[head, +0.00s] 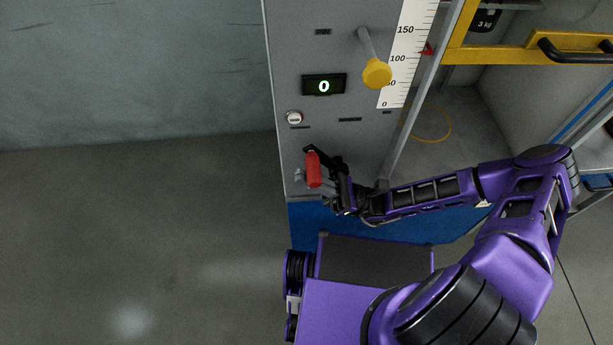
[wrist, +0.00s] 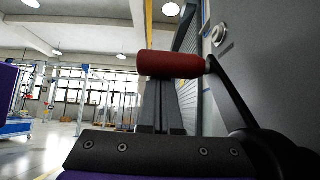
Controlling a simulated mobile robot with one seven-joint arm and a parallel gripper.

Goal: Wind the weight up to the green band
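A crank with a red grip (head: 313,169) and a black arm sits low on the grey machine panel (head: 290,60). My gripper (head: 318,185) is at the red grip, with a grey fingertip showing at its left side. In the wrist view the red grip (wrist: 172,64) lies crosswise over my gripper's fingers (wrist: 164,85) and hides part of them. I cannot tell whether they are closed on it. A dark weight marked 3 kg (head: 485,20) shows at the top right. A red pointer (head: 427,49) stands just above 100 on the white scale (head: 397,75). No green band is visible.
A yellow knob on a lever (head: 376,74) projects from the panel above the crank. The display (head: 324,86) reads 0, with a round silver button (head: 294,118) below it. A yellow bar with a black handle (head: 575,50) is at the right. Open floor lies to the left.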

